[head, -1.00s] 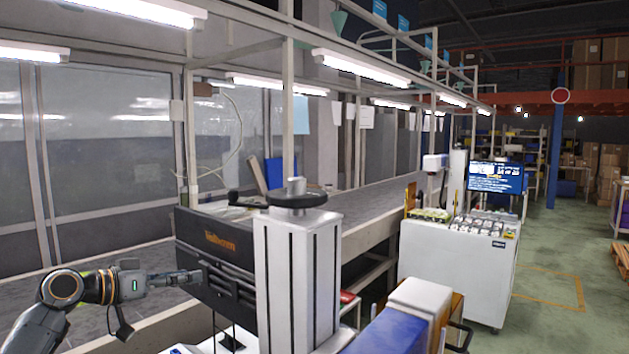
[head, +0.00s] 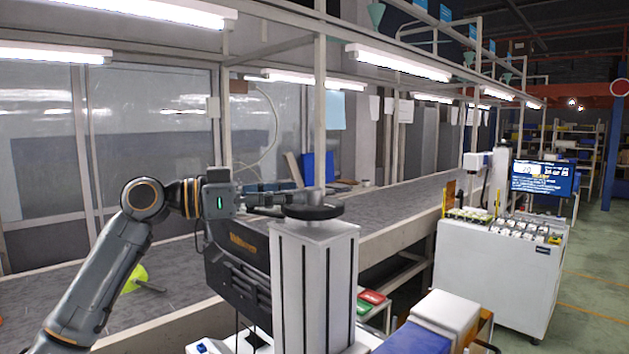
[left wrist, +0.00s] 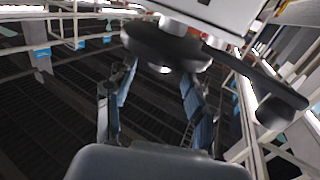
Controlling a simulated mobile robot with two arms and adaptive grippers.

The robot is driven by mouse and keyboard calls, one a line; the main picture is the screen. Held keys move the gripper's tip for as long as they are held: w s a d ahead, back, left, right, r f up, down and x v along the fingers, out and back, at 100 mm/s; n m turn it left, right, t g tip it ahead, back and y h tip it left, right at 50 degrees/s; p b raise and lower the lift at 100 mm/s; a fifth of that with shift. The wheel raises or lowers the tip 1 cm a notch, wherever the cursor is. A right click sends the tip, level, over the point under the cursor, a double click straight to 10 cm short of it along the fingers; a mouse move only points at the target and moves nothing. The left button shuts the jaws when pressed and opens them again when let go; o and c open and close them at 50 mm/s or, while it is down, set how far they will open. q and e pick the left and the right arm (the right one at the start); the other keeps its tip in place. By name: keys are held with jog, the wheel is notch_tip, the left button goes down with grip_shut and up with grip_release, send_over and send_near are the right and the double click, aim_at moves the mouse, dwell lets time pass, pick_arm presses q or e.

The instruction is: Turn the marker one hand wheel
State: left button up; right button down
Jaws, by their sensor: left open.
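The hand wheel (head: 318,211) is a black disc lying flat on top of a white ribbed column (head: 315,275) in the head view. My left gripper (head: 278,198) is at the wheel's left edge, about level with it. In the left wrist view, the wheel (left wrist: 165,47) appears upside down beyond the fingers, with its crank handle (left wrist: 278,102) reaching to the right. My left gripper (left wrist: 152,92) is open there, its two fingers apart with nothing visibly clamped between them. Contact with the wheel cannot be told. My right gripper is not in view.
A dark labelled machine panel (head: 238,270) stands left of the column. A conveyor belt (head: 395,205) runs behind it. A white cabinet (head: 495,275) with a screen (head: 542,177) stands to the right. A red and green button box (head: 372,302) is right of the column.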

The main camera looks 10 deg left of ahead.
aim_at(313, 188)
pick_arm(q)
jog(key=p+x, duration=0.1)
jog(key=x, duration=0.4)
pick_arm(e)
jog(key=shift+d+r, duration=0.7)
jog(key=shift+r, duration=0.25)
pick_arm(q)
jog(key=shift+a, duration=0.1)
grip_shut()
jog(key=shift+n+t+p, duration=0.3)
jog(key=shift+t, duration=0.1)
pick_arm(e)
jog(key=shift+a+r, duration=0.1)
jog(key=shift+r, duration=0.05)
